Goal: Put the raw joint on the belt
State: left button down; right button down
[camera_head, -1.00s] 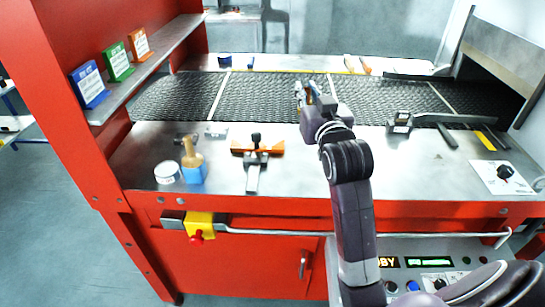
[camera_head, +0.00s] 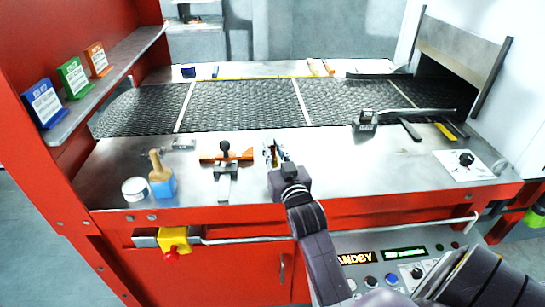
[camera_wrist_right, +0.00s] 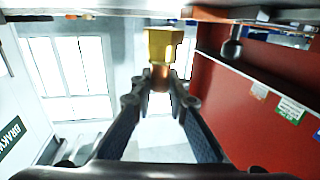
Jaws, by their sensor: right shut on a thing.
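The mesh belt (camera_head: 245,106) is a dark woven band running across the back of the steel bench, with pale cross strips. My right gripper (camera_head: 275,150) is above the bench top, in front of the belt's near edge. In the right wrist view, its fingers (camera_wrist_right: 160,100) are closed on the raw joint (camera_wrist_right: 163,47), a brass hex fitting on a short copper piece. In the head view the joint is too small or hidden to make out. My left gripper is in neither view.
An orange clamp fixture (camera_head: 226,157) stands just left of my gripper. A black block with a long handle (camera_head: 365,121) lies right.

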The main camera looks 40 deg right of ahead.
jog(key=shift+f, duration=1.5)
jog(key=shift+f, duration=0.15)
jog(key=c, duration=1.9)
grip_release()
